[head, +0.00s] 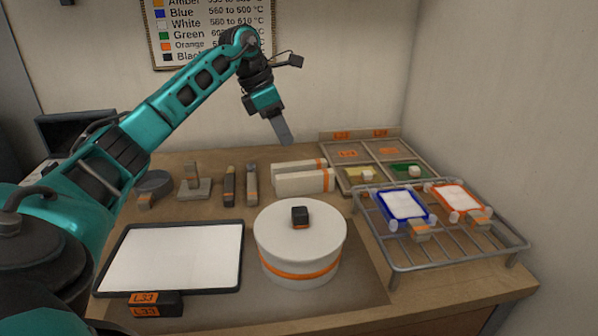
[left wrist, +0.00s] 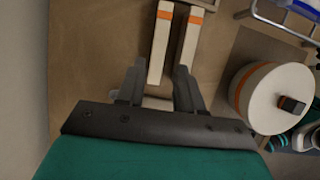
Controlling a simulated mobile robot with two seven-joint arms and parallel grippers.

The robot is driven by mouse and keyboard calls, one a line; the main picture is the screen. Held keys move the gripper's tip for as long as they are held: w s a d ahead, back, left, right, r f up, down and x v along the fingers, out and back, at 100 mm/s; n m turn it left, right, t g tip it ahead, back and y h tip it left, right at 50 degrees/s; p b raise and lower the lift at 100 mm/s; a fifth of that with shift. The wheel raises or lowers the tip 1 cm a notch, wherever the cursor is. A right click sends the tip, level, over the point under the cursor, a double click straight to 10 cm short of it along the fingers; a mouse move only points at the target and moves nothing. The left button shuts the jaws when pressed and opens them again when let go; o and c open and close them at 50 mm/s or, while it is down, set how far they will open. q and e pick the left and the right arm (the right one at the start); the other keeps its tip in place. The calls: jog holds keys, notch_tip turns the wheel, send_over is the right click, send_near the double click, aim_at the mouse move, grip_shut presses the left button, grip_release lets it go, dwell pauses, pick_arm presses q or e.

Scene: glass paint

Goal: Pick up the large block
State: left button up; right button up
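Two long cream blocks with orange bands lie side by side at the back of the bench, the rear block (head: 291,167) and the front block (head: 298,187). I cannot tell which one is the large block. In the left wrist view the rear block (left wrist: 157,55) and front block (left wrist: 187,45) run away from my left gripper (left wrist: 159,72). Its fingers are spread with nothing held, over the near ends of the blocks. In the head view my left gripper (head: 284,132) points down above the blocks, apart from them. My right gripper is not in view.
A round white drum (head: 299,246) with an orange band and black knob stands in front. A metal rack (head: 450,262) with blue- and orange-framed panels is at right. A divided tray (head: 349,140) stands behind it. A black-framed white panel (head: 175,258) and several small tools are left.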

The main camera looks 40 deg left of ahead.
aim_at(299, 163)
pick_arm(q)
jog(key=x, duration=1)
jog(key=shift+w+b, duration=0.1)
jog(key=shift+b, duration=0.3)
jog(key=shift+r, duration=0.1)
grip_shut()
